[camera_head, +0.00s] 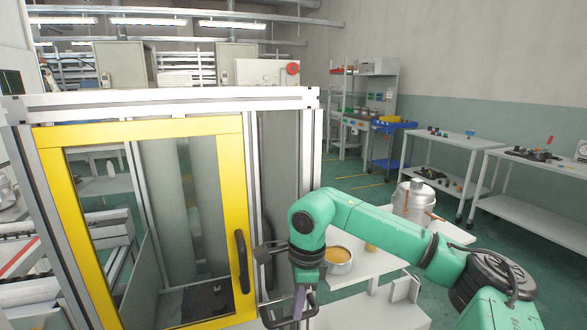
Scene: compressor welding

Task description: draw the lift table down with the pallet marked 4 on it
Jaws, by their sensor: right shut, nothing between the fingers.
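My right gripper (291,308) is at the lower middle, in front of the white surfaces and just right of the yellow door's black handle (242,262). It is shut, with nothing held. I cannot tell whether it touches anything. A white table-like surface (372,268) behind my right arm carries a round metal part with a tan top (338,259). A silver cylindrical vessel with copper-coloured pipes (413,202) stands farther back, partly behind my arm. No mark 4 is readable, and I cannot tell which surface is the lift table or the pallet. My left gripper is out of view.
A framed enclosure with a yellow-edged glass door (142,128) fills the left side. White benches (444,150) with small parts line the right wall. A shelf rack (372,95) and a blue cart (391,145) stand behind. Green floor (500,242) is clear on the right.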

